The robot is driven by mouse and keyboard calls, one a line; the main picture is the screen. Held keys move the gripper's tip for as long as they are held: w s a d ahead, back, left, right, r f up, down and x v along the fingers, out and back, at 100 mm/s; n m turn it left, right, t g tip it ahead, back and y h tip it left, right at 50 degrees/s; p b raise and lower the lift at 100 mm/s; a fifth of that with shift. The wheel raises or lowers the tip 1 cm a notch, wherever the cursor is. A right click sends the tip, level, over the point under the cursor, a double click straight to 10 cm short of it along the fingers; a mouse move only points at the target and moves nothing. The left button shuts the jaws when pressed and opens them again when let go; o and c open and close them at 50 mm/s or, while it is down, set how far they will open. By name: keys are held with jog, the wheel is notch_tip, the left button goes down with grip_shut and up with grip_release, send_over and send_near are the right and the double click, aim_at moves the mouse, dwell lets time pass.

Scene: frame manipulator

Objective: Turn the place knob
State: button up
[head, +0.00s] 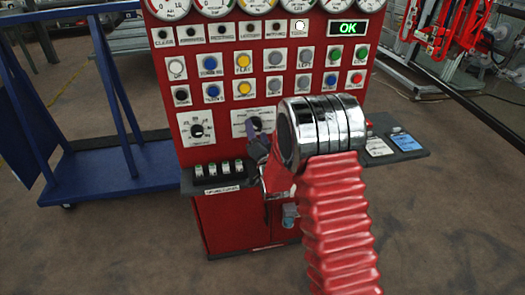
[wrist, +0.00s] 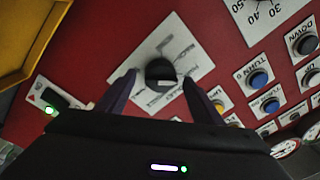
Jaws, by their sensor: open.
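In the wrist view a black round knob (wrist: 160,72) sits on a white label plate on the red panel. The small print on the plate is too blurred to read. My gripper (wrist: 159,84) is open, with its two dark fingers on either side of this knob; I cannot tell whether they touch it. In the head view my gripper (head: 259,148) is at the panel front, partly hidden by my arm. The knob (head: 254,123) on the right-hand dial plate shows just above it, partly covered.
A second dial knob (head: 197,130) sits to the left on the red panel (head: 222,120). Rows of coloured buttons (head: 243,62) and a green OK display (head: 348,28) are above. A dark shelf (head: 408,145) juts out below. A blue cart frame (head: 105,170) stands left.

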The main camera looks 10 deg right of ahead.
jog(key=s+f, duration=0.1)
jog(key=s, duration=1.1)
jog(key=shift+s, duration=0.1)
